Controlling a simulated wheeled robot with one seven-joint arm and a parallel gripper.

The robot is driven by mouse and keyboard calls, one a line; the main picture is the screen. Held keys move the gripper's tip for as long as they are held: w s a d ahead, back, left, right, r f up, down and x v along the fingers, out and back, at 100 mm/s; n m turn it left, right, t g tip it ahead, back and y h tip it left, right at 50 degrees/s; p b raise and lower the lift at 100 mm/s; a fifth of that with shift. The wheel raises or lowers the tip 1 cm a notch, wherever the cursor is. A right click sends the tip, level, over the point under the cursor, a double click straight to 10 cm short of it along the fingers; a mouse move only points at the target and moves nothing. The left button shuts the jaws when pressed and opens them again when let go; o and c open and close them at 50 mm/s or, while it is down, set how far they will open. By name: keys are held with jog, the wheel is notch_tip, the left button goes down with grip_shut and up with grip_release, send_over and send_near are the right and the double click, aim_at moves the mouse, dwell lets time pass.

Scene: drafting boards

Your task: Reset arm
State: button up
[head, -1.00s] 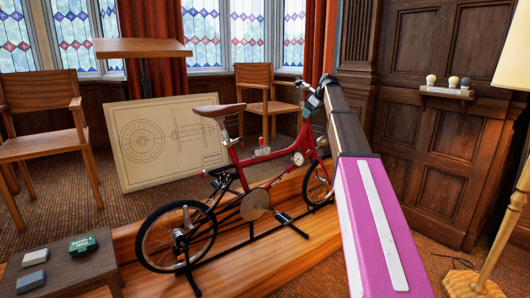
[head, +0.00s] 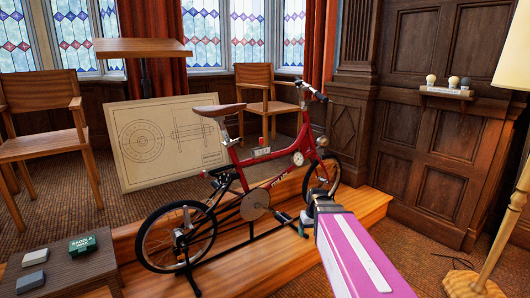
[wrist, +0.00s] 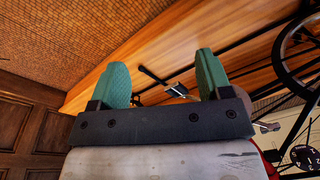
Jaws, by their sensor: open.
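My gripper (wrist: 164,78) shows in the wrist view with its two green fingers apart and nothing between them. In the head view my gripper (head: 300,222) is low, in front of the red bicycle's (head: 263,170) crank area, over the wooden platform (head: 372,206). My magenta arm runs from there to the lower right. The bicycle stands upright on a black stand. A pedal lies close to the fingers in the picture; I cannot tell whether they touch.
A small dark table (head: 60,262) with a green box (head: 82,245) and grey blocks is at the lower left. A drawing board (head: 165,145) leans behind the bicycle. A floor lamp (head: 510,215) stands at the right. Carpet between arm and panelling is mostly clear.

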jog(key=s+f+m+g+h, duration=0.1)
jog(key=s+f, duration=0.4)
jog(key=s, duration=0.6)
jog(key=shift+s+m, duration=0.15)
jog(key=shift+m, duration=0.25)
